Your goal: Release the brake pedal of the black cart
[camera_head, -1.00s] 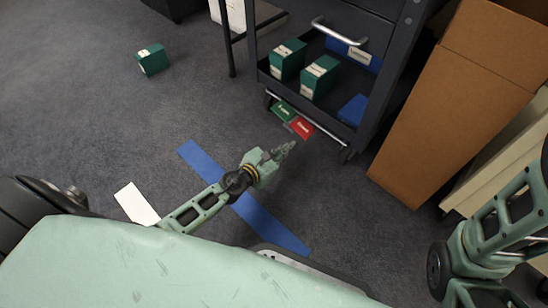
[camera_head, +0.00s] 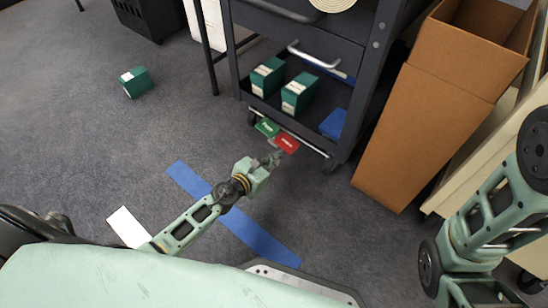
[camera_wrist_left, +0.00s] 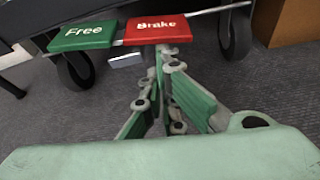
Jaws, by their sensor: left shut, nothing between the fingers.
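The black cart (camera_head: 312,122) stands at the upper right of centre in the head view. Low on its near side are two pedal plates, a green one marked "Free" (camera_head: 267,127) and a red one marked "Brake" (camera_head: 287,143). In the left wrist view the green plate (camera_wrist_left: 83,36) is left of the red plate (camera_wrist_left: 158,29). My left gripper (camera_head: 277,157) is shut and empty, its tips just in front of the red plate; contact cannot be told. It also shows in the left wrist view (camera_wrist_left: 167,60), below the red plate. My right gripper is out of view.
Green boxes (camera_head: 298,93) and a blue box (camera_head: 333,124) sit on the cart's low shelf. A tall cardboard box (camera_head: 425,125) stands right of the cart. Another green box (camera_head: 135,82) lies on the carpet at left. Blue tape (camera_head: 258,238) and a white sheet (camera_head: 127,227) mark the floor.

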